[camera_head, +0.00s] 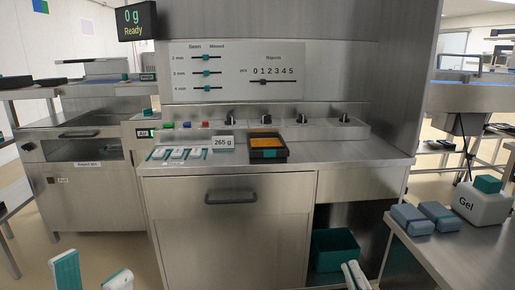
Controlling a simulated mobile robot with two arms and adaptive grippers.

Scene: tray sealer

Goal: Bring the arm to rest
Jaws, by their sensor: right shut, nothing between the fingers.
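My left gripper (92,274) is at the bottom left edge of the head view, low in front of the steel cabinet. Its two pale fingers with teal pads stand well apart, with nothing seen between them. My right gripper (354,274) is at the bottom edge, right of the middle, in front of the open lower bay. Its fingers are together and empty. The arms behind both grippers are out of the picture. Both grippers are below and apart from the steel counter (350,160).
A black tray with orange contents (267,155) and a 265 g sign (223,143) stand on the counter. A teal bin (334,250) sits in the lower bay, close to my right gripper. A side table (450,247) at right holds blue packs (412,220) and a Gel container (480,207).

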